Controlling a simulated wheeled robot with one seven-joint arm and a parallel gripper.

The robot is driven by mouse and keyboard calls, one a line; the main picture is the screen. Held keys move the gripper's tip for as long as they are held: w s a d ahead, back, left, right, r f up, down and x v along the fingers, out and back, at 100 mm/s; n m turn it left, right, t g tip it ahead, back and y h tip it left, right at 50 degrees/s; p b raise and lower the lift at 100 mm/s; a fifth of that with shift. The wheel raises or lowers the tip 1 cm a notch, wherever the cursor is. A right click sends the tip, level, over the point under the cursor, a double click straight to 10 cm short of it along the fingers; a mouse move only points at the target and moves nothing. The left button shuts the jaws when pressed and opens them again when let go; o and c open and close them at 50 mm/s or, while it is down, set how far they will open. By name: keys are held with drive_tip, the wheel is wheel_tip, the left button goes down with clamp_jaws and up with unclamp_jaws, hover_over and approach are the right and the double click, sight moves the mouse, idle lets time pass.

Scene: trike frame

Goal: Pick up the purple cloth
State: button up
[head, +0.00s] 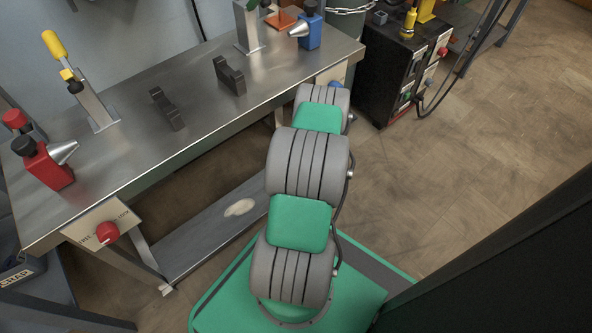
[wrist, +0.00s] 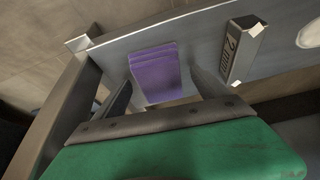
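The purple cloth (wrist: 154,70) shows in the wrist view as a flat, folded-looking piece on a grey metal shelf (wrist: 195,40). My gripper (wrist: 160,88) is open, with one dark finger to the left and one to the right of the cloth's near part in the picture. The cloth appears beyond and between the fingers, and I cannot tell how far below them it lies. Nothing is held. The cloth's near edge is close to the gripper's dark bar. In the head view neither cloth nor fingers can be seen.
A grey block with a label (wrist: 243,52) stands on the shelf right of the cloth. A metal leg (wrist: 65,110) is at the left. In the head view, the steel workbench (head: 200,110) stands above a lower shelf (head: 205,240), and a black machine (head: 395,75) is behind my arm.

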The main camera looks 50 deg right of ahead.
drive_tip(key=c, duration=1.4)
drive_tip(key=shift+r+p, duration=0.4)
drive_tip(key=shift+r, duration=0.1)
drive_tip(key=v, duration=0.1)
drive_tip(key=p+v, duration=0.2)
drive_tip(key=shift+w+d+r, duration=0.1)
drive_tip(key=shift+w, duration=0.15)
drive_tip(key=s+a+p, duration=0.1)
drive_tip(key=s, duration=0.4)
drive_tip(key=s+a+p, duration=0.2)
drive_tip(key=s, duration=0.4)
drive_tip(key=s+a+p, duration=0.2)
drive_tip(key=s, duration=0.3)
drive_tip(key=shift+s+a+f, duration=0.1)
drive_tip(key=shift+s+f, duration=0.2)
drive_tip(key=shift+s, duration=0.05)
